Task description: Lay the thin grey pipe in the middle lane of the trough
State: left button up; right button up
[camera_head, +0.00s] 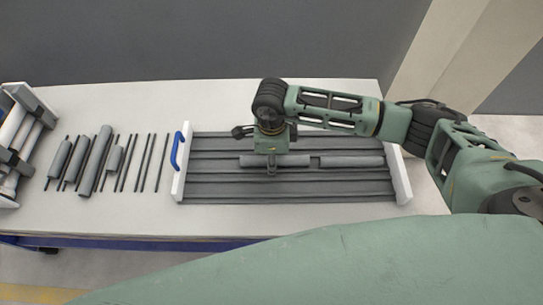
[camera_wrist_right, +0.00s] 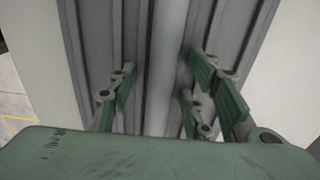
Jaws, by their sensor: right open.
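The trough (camera_head: 403,178) is a grey ribbed tray with long lanes, white end walls and a blue handle at its left end. A grey pipe (camera_head: 300,160) lies in a lane near the trough's middle, partly hidden by my right gripper. A second grey pipe (camera_head: 352,161) lies in line with it to the right, a small gap between them. My right gripper (camera_head: 271,171) is over the left pipe. In the right wrist view its fingers are apart on both sides of a pale grey pipe (camera_wrist_right: 166,65), with space beside it. My left gripper is not in view.
Left of the trough, several loose grey pipes of different thickness, one a thick pipe (camera_head: 95,160), and thin dark rods lie on the white table (camera_head: 225,105). A white rack (camera_head: 28,105) stands at the far left. The table behind the trough is clear.

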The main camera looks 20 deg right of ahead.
jog(key=shift+r, duration=0.1)
notch_tip(320, 180, up, 12)
dwell(0.5)
dwell(0.5)
